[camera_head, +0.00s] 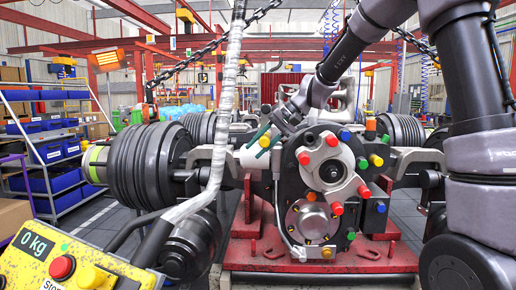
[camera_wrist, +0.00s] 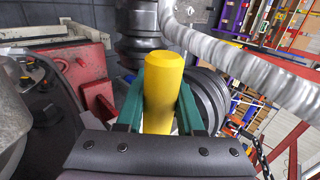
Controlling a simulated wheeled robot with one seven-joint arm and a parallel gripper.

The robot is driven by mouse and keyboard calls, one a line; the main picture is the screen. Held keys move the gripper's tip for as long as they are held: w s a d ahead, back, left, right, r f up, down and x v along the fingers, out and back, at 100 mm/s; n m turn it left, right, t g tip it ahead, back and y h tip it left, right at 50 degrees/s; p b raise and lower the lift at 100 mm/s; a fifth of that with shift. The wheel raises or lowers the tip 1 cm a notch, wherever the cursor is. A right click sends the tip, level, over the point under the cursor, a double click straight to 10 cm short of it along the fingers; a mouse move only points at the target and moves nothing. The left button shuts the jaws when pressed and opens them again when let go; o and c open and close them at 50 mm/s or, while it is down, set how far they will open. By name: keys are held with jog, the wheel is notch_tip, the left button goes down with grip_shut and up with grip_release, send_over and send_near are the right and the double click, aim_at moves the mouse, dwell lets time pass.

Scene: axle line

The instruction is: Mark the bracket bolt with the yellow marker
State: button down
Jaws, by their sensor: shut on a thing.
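The yellow marker (camera_wrist: 170,85) stands between the green fingers of my gripper (camera_wrist: 161,100) in the wrist view, its rounded end pointing away from the palm. In the head view my gripper (camera_head: 262,142) is at the upper left of the axle hub (camera_head: 328,165), with a small yellow bit of the marker (camera_head: 264,142) showing between its fingers. The hub carries several red, yellow, blue and green caps. Dark bolts (camera_wrist: 26,80) show at the left in the wrist view. I cannot tell which one is the bracket bolt.
A wrapped silver hose (camera_head: 225,110) hangs left of my gripper and crosses the wrist view's upper right (camera_wrist: 235,55). Black ribbed bellows (camera_head: 150,160) flank the hub. A red stand (camera_head: 320,257) is below. A yellow control box (camera_head: 75,265) is at the front left.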

jog(key=shift+s, duration=0.1)
jog(key=shift+s+a, duration=0.1)
jog(key=shift+s, duration=2.8)
